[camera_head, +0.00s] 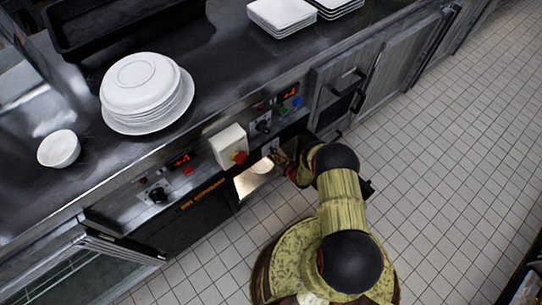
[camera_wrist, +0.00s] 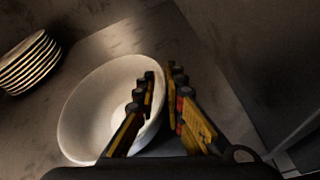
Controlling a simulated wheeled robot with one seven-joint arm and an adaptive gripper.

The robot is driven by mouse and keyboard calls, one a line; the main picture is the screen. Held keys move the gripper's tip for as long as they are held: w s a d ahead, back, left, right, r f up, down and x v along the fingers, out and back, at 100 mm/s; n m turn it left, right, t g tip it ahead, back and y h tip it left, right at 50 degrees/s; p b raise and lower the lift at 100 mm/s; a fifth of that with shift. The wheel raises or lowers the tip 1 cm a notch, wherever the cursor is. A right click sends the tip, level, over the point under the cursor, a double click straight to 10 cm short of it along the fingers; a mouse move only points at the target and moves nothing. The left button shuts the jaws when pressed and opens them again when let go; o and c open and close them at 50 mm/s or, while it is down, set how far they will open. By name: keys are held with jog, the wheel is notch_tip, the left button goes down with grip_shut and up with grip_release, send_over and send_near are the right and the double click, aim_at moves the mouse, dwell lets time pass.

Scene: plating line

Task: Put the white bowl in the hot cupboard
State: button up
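A white bowl (camera_wrist: 85,112) is inside the hot cupboard, large in the wrist view; in the head view only a bright part shows through the cupboard opening (camera_head: 258,178). My gripper (camera_wrist: 162,76) reaches into this opening. Its fingers straddle the bowl's right wall, one inside the bowl and one outside. The fingertips are close together, but I cannot tell whether both press on the wall. I cannot tell whether the bowl rests on the cupboard floor (camera_wrist: 205,50). Another small white bowl (camera_head: 59,149) stands on the counter at the left.
A stack of plates (camera_wrist: 27,62) is inside the cupboard at the left. On the counter (camera_head: 222,75) are stacked round plates (camera_head: 145,90), square plates (camera_head: 282,15) and a black tray (camera_head: 120,30). A white box with a red knob (camera_head: 228,146) projects above the opening. A cupboard wall (camera_wrist: 275,60) is close right.

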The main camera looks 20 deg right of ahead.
jog(key=o, duration=0.3)
jog(key=shift+o, duration=0.2)
jog(key=p+v, duration=0.4)
jog(key=v, duration=0.8)
jog(key=shift+r, duration=0.1)
